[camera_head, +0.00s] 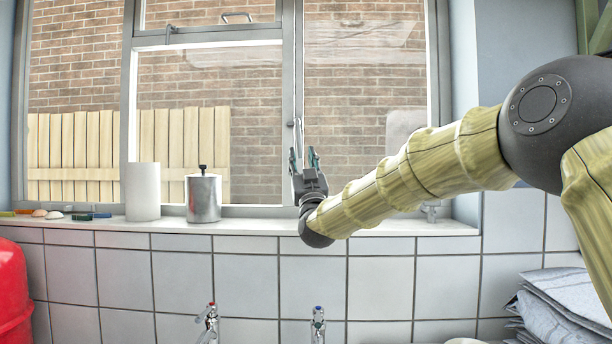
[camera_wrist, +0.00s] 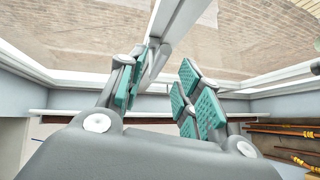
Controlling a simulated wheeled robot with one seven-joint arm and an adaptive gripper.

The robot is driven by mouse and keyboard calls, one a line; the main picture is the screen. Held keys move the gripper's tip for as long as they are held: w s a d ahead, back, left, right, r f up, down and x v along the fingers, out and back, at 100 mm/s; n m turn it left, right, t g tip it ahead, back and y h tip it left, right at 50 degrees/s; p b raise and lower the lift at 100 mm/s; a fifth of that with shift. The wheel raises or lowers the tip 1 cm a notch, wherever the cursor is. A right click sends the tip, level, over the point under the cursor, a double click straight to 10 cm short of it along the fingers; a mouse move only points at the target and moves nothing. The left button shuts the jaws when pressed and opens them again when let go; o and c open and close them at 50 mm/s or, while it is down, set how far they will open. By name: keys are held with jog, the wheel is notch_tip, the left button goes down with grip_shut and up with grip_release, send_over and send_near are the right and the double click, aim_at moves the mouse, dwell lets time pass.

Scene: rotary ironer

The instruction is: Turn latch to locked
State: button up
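The window latch (camera_head: 298,131) is a slim grey handle, standing roughly upright on the post between the middle and right panes. My gripper (camera_head: 303,159) is at the window just below the latch, fingers pointing up, with its lower end partly hidden by the fingers. In the wrist view my gripper (camera_wrist: 160,88) has its teal-padded fingers apart, with a clear gap between them. A grey bar, likely the latch (camera_wrist: 153,62), rises close beside the left finger. I cannot tell whether it touches the pad.
The sill holds a white cylinder (camera_head: 142,191), a metal canister (camera_head: 203,198) with a black knob, and small items at the left. Two taps (camera_head: 318,325) stand below. Folded grey cloth (camera_head: 566,305) lies at the lower right, a red container (camera_head: 12,290) at the lower left.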

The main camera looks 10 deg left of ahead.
jog(key=v, duration=0.6)
jog(key=shift+d, duration=0.1)
dwell(0.4)
